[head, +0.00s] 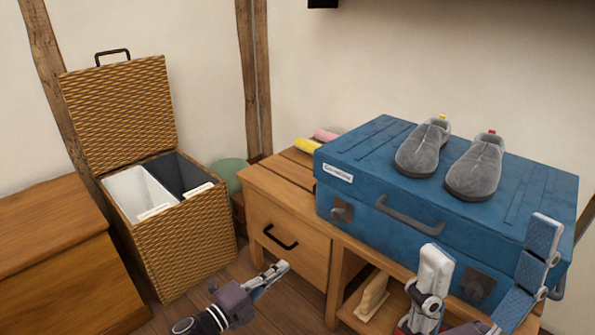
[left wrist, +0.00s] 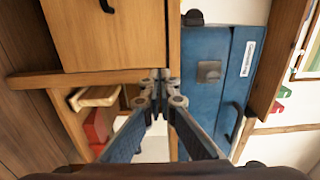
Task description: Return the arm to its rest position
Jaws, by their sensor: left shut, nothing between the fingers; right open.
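My left gripper (head: 281,268) is low in front of the wooden bench's drawer, with its fingers together and empty. In the left wrist view its closed fingertips (left wrist: 160,78) point at the bench front, with the drawer face (left wrist: 110,35) above and the blue suitcase (left wrist: 204,95) to the right. My right gripper (head: 490,238) is at the lower right of the head view, with its fingers spread wide in front of the blue suitcase (head: 290,178). Nothing is seen between them. Whether they touch the suitcase is hard to tell.
Two grey shoes (head: 424,148) sit on the suitcase, which stands on the wooden bench (head: 290,235). An open wicker hamper (head: 185,245) stands at left, beside a wooden chest (head: 55,260). A wooden item (head: 372,296) lies on the bench's lower shelf.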

